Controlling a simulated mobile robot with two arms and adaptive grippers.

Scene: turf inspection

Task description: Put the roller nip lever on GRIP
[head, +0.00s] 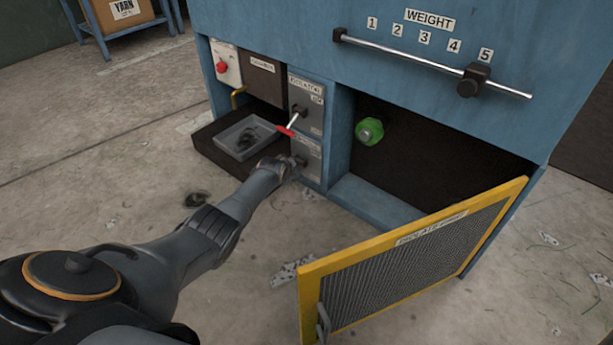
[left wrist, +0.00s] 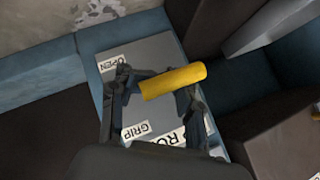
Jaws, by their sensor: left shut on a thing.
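The roller nip lever has a yellow handle (left wrist: 176,81), seen in the left wrist view in front of a grey plate (left wrist: 150,50). An OPEN label (left wrist: 113,63) is at the plate's upper left and a GRIP label (left wrist: 136,131) at its lower left. The handle lies between the fingers of my left gripper (left wrist: 157,88), which is shut on it. In the head view my left gripper (head: 298,163) is at the lower grey plate (head: 307,152), and hides the lever. I cannot tell the lever's exact setting. My right gripper is not in view.
The isolator's red-tipped lever (head: 288,130) sits just above my left gripper. A grey tray (head: 246,137) is to its left. A green knob (head: 369,131) is in the open bay to the right. The open yellow-framed mesh door (head: 410,238) projects forward at the right.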

